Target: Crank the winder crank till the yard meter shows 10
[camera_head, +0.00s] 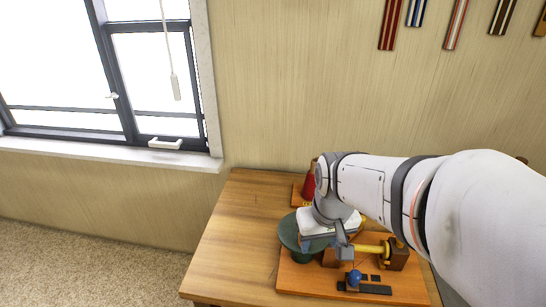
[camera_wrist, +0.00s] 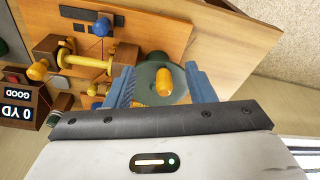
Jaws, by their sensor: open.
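The winder crank shows in the wrist view as a green disc (camera_wrist: 179,88) with an upright orange-yellow handle knob (camera_wrist: 163,82). In the head view the green disc (camera_head: 289,232) sits at the left of the wooden board, and my gripper hides the knob. My gripper (camera_wrist: 161,70) is open, with one blue finger on each side of the knob in the wrist view. I cannot tell whether the fingers touch it. In the head view my gripper (camera_head: 325,243) is over the disc. The yard meter (camera_wrist: 16,112) appears upside down at the wrist view's left edge and reads 0 YD, with GOOD beside it.
A yellow spool (camera_head: 370,249) between wooden blocks and a blue ball (camera_head: 355,277) are on the board (camera_head: 300,281), right of the disc. A red cone (camera_head: 308,185) stands behind my gripper. The table's left part (camera_head: 240,225) is clear. A window is at the left.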

